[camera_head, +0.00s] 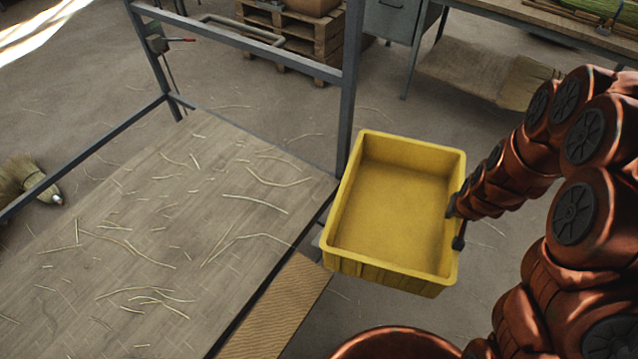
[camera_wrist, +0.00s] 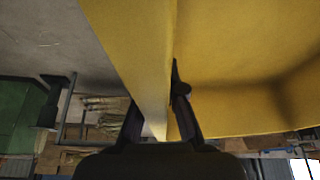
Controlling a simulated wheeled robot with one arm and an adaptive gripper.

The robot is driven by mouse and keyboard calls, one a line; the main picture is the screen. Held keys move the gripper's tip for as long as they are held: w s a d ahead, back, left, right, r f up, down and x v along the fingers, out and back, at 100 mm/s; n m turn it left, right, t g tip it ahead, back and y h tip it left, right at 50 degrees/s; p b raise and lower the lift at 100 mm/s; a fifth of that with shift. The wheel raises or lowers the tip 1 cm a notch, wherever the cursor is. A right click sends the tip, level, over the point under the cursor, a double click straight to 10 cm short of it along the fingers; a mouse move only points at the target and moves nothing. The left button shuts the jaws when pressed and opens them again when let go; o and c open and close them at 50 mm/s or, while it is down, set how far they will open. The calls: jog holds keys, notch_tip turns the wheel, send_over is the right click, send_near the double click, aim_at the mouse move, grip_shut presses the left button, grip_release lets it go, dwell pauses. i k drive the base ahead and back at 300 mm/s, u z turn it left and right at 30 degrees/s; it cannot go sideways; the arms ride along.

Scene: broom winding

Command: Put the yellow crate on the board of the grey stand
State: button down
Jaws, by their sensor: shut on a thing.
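The yellow crate (camera_head: 398,272) is empty, with its open top up, right of the grey stand (camera_head: 352,85) in the head view. My gripper (camera_head: 457,226) is shut on the crate's right wall, one finger inside and one outside. In the wrist view my gripper (camera_wrist: 160,108) straddles that wall of the crate (camera_wrist: 235,75). The stand's wooden board (camera_head: 150,225) fills the left of the head view, and the crate appears beside its right edge. The crate hides part of the stand's corner; its exact height above the floor is unclear.
Loose straws (camera_head: 255,205) are scattered over the board. Grey posts and rails rise around its far side. A ribbed tan strip (camera_head: 275,315) lies along the board's near right edge. A broom head (camera_head: 30,178), a pallet (camera_head: 295,40) and a workbench (camera_head: 560,25) stand farther off.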

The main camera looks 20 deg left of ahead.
aim_at(94, 310)
jog(key=k, duration=0.35)
jog(key=u, duration=3.75)
jog(key=i, duration=0.5)
